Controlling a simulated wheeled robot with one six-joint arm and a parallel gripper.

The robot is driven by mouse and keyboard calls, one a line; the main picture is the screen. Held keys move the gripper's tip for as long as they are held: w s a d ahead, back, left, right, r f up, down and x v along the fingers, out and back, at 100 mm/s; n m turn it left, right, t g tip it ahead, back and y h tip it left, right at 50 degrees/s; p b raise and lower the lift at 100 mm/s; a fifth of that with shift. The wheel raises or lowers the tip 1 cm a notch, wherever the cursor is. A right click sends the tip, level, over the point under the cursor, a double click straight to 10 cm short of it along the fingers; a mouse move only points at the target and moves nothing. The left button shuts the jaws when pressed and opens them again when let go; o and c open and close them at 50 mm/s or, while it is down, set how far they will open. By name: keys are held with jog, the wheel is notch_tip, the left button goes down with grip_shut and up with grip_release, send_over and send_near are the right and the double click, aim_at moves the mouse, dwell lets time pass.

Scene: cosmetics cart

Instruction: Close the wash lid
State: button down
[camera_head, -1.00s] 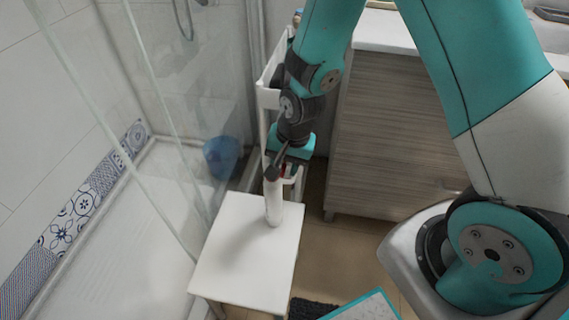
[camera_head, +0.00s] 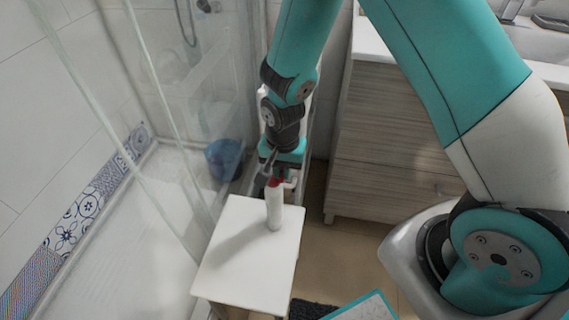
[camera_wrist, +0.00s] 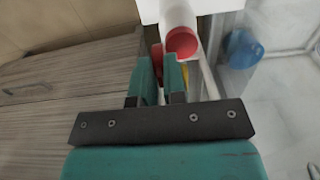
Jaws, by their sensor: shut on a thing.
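The wash bottle (camera_head: 274,208) is white and stands upright on a white stool. Its red top (camera_head: 275,183) shows just below my gripper (camera_head: 268,168). In the wrist view the white bottle (camera_wrist: 178,14) ends in a round red face (camera_wrist: 181,42) just beyond and right of my fingers. My gripper (camera_wrist: 158,82) is shut on a narrow red piece (camera_wrist: 157,58), which looks like the lid beside the bottle top. The fingers hide most of this piece, and its join to the bottle is not clear.
The white stool top (camera_head: 240,265) is otherwise clear. A white cart stands behind it, largely hidden by my arm. A glass shower screen and blue bucket (camera_head: 224,158) are left. A wooden cabinet (camera_head: 385,150) stands right.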

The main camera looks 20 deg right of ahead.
jog(key=g+h+p, duration=0.1)
jog(key=a+g+h+p, duration=0.1)
jog(key=h, duration=0.1)
jog(key=shift+w+a+r+p, duration=0.1)
jog(key=shift+w+a+p, duration=0.05)
jog(key=shift+w+p, duration=0.2)
jog(key=shift+w+a+f+g+h, duration=0.3)
jog(key=shift+a+g+h, duration=0.05)
jog(key=shift+g+h, duration=0.5)
jog(key=shift+w+a+f+g+h, duration=0.15)
jog(key=shift+g+h, duration=0.2)
jog(key=shift+h, duration=0.25)
jog(key=shift+w+a+f+g+h, duration=0.15)
jog(key=shift+g+h, duration=0.15)
jog(key=shift+h, duration=0.25)
jog(key=c, duration=1.2)
grip_release()
jog(key=shift+o, duration=0.2)
jog(key=shift+r, duration=0.2)
